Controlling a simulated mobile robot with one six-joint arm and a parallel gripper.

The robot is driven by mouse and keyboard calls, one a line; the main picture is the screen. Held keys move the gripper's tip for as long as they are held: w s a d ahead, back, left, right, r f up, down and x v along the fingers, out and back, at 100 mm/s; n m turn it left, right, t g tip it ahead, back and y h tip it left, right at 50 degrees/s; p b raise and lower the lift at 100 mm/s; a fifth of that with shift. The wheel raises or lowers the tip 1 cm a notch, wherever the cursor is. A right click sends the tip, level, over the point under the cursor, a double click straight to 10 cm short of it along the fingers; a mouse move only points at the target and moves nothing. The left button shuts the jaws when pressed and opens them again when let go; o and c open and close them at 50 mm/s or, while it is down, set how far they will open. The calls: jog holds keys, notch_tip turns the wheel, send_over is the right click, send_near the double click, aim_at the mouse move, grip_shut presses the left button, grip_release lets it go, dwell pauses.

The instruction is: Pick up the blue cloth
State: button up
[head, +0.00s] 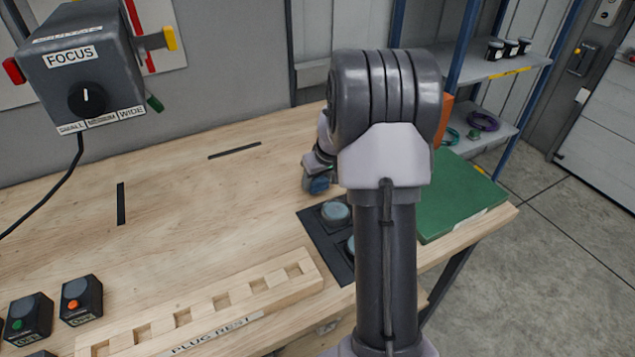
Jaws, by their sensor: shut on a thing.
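My gripper (318,172) is low over the wooden bench, left of my arm, and is partly hidden behind it. It is shut on a small dark blue thing (320,185), of which only a little shows. I cannot tell whether this is the blue cloth. No other blue cloth is plain to see; my arm hides part of the bench.
A black holder with round grey-blue pieces (335,212) lies just in front of the gripper. A green mat (462,190) lies right of my arm. The bench's left middle is mostly clear.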

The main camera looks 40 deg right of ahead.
aim_at(319, 182)
jog(key=shift+r, duration=0.4)
jog(key=r+p, duration=0.2)
jog(key=r, duration=0.1)
jog(key=shift+s+r, duration=0.1)
jog(key=shift+s, duration=0.1)
jog(key=s+a, duration=0.1)
jog(key=s, duration=0.4)
jog(key=s+a, duration=0.1)
jog(key=s, duration=0.4)
jog(key=s+a+r, duration=0.1)
jog(key=s, duration=0.4)
jog(key=shift+s+a, duration=0.1)
jog(key=shift+a, duration=0.3)
